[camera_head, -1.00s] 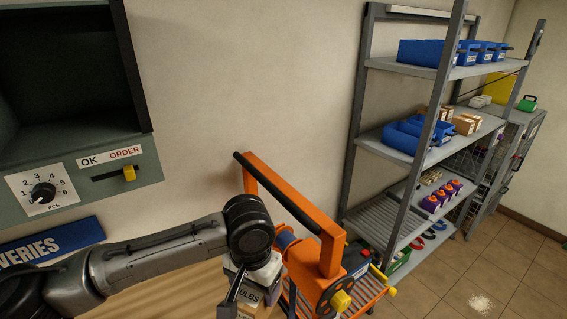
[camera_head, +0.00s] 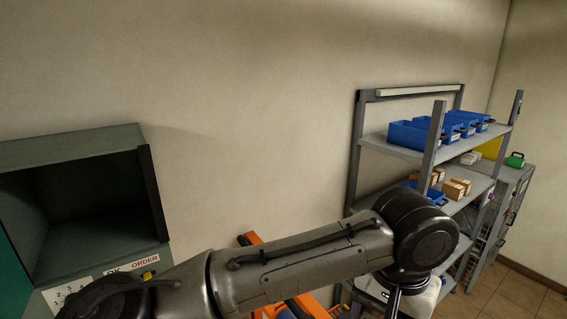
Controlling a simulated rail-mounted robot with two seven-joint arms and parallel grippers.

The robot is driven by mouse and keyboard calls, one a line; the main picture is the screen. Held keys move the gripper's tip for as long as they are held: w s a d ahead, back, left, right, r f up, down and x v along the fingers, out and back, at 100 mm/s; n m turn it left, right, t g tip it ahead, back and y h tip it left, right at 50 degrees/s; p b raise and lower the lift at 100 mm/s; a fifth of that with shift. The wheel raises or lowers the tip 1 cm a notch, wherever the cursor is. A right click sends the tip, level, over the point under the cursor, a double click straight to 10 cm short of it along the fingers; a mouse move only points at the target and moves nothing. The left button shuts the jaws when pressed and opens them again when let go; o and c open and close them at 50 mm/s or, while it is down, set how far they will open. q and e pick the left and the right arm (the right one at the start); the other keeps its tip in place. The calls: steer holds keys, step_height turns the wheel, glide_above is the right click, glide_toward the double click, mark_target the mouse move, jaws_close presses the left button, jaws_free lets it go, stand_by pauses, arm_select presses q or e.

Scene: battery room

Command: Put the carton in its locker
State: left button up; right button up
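My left arm crosses the lower part of the head view from the left. Its wrist is in front of the shelf rack, and the pale hand of my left gripper (camera_head: 408,300) hangs below it at the bottom edge. The fingertips are cut off, so I cannot see whether they hold anything. The carton marked "ULBS", seen earlier beside this gripper, does not show now. Small brown cartons (camera_head: 455,188) stand on the middle shelf. A grey cabinet with mesh fronts (camera_head: 509,205), possibly the lockers, stands at the far right. My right gripper is out of view.
The shelf rack (camera_head: 375,150) carries blue bins (camera_head: 408,136) on top. An orange frame (camera_head: 305,304) is partly hidden under my arm. A dark, open dispenser box (camera_head: 75,145) is on the left wall. Tiled floor (camera_head: 520,290) is free at lower right.

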arm_select(q)
steer(key=shift+r, duration=0.5)
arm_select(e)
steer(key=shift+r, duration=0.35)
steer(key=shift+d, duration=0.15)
